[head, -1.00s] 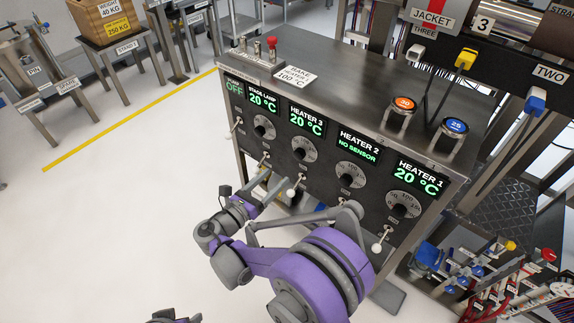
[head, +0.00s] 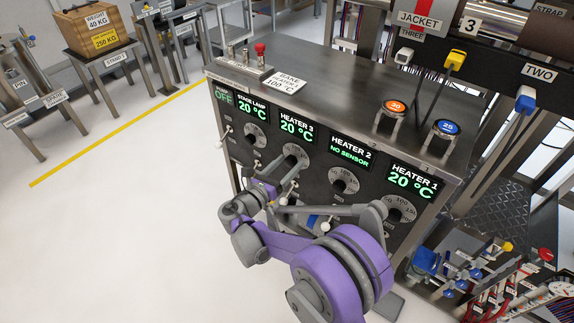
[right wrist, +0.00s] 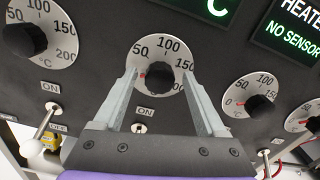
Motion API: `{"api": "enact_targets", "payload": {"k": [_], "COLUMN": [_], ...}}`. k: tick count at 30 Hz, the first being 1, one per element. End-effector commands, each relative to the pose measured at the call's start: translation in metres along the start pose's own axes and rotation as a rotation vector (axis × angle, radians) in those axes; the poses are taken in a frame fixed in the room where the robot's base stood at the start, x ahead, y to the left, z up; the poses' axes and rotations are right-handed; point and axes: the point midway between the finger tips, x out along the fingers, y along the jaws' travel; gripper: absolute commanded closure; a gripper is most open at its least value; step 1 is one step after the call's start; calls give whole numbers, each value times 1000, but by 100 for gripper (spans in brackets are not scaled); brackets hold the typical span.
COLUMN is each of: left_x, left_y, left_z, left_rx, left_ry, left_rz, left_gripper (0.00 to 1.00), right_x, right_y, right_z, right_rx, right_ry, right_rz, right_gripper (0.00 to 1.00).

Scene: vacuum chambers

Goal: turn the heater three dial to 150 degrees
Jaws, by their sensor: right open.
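The heater three dial (head: 296,154) is a round grey scale with a black knob, under the green HEATER 3 20 °C display (head: 297,127). In the right wrist view the dial (right wrist: 160,72) is centred, and a red mark shows at the left of its knob, near the low end. My right gripper (head: 280,167) is at this dial. In the wrist view its two fingers (right wrist: 159,77) are apart, one on each side of the knob, with gaps to it. Depth to the panel is hard to tell. My left gripper is not in view.
The stage lamp dial (right wrist: 25,40) is to the left, and the heater two dial (right wrist: 258,96) to the right. Toggle switches sit below the dials, including one (right wrist: 140,128) between my fingers. A BAKE HEATER 1 100 °C card (head: 285,84) lies on the cabinet top.

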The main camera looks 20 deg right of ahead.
Motion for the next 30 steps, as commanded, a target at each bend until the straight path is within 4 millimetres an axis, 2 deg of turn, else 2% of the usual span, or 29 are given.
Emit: {"api": "enact_targets", "payload": {"k": [2,14,23,30], "left_x": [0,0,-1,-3], "left_y": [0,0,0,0], "left_z": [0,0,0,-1], "left_rx": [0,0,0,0], "left_ry": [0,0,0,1], "left_rz": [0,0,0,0], "left_gripper": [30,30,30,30], "right_x": [0,0,-1,0], "right_y": [0,0,0,0], "right_z": [0,0,0,0], "right_rx": [0,0,20,126], "right_ry": [0,0,1,1], "right_rz": [0,0,0,0], "right_gripper": [28,100,100,100]}}
